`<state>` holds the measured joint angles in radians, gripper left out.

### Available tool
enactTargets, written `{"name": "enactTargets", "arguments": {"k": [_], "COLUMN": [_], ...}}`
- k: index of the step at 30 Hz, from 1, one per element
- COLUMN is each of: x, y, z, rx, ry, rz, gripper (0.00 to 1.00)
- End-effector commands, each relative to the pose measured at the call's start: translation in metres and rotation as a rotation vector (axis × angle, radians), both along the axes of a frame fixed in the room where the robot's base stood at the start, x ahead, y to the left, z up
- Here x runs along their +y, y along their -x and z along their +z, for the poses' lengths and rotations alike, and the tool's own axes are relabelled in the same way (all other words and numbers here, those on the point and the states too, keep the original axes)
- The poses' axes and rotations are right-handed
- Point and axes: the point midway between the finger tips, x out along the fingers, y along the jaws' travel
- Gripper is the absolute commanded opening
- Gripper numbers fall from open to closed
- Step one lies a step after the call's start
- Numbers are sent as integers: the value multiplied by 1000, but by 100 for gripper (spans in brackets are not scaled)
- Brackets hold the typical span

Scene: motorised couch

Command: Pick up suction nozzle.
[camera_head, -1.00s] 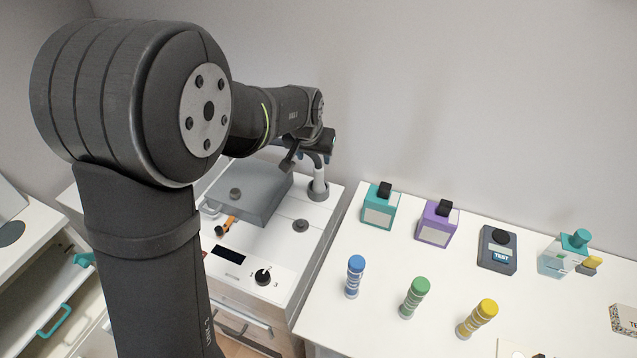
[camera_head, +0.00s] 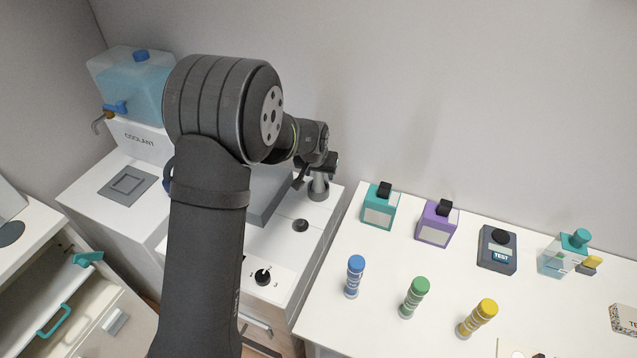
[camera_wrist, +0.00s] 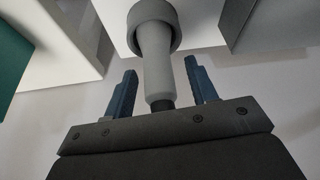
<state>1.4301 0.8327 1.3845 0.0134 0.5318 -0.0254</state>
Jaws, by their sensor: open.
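The suction nozzle (camera_wrist: 156,62) is a light grey, slightly tapered tube with a dark tip, set in a round grey collar or holder (camera_wrist: 153,14). In the wrist view it lies between the two blue fingers of my gripper (camera_wrist: 160,66), which are open, with a visible gap on each side. In the head view the holder (camera_head: 318,190) stands at the back right corner of the white cabinet. My gripper (camera_head: 324,166) is right at the nozzle there, and my wrist hides most of the nozzle.
My arm covers much of the white cabinet, including part of a grey box (camera_head: 268,195). A knob (camera_head: 262,276) is at its front. On the right table stand a teal bottle (camera_head: 379,207), a purple bottle (camera_head: 437,222) and several coloured cylinders. A coolant tank (camera_head: 133,85) is at the back left.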

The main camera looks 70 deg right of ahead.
Motion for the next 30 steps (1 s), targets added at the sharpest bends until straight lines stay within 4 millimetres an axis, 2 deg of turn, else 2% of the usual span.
{"name": "enactTargets", "arguments": {"k": [3,11,18,26,30], "x": [-3,-3,-3,-3,-4], "y": [-1,-1,-1,-1,-1], "z": [-8,-9,-9,-8,-2], "rx": [0,0,0,0,0], "ry": [-1,0,0,1,2], "rz": [0,0,0,0,0], "gripper": [52,50,4,4,4]}}
